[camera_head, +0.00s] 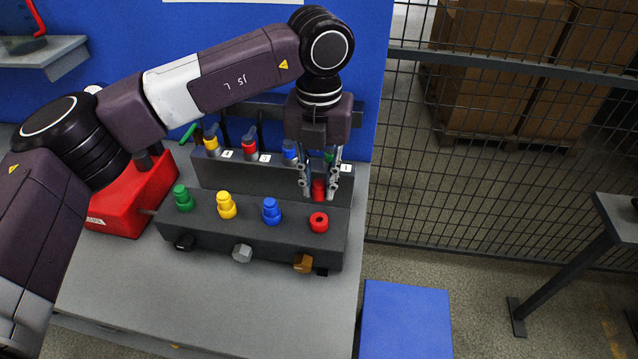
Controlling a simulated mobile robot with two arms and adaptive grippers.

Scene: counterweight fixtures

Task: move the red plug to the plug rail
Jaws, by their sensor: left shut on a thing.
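My left gripper (318,186) points down over the right end of the dark fixture, shut on the red plug (319,190). The plug shows between the fingers, just behind and above a red ring with a dark centre (319,222). That ring is on the front block (295,226), in a row with a green plug (183,198), a yellow plug (226,205) and a blue plug (271,211). A raised dark rail (235,179) stands behind, with coloured pieces and white tags. I cannot tell which part is the plug rail. My right gripper is not in view.
Black, grey and brown knobs (302,263) stick out of the block's front. A red box (135,195) stands left on the grey table (210,300). The table front is clear. A blue box (405,318) and mesh fence (500,150) are to the right.

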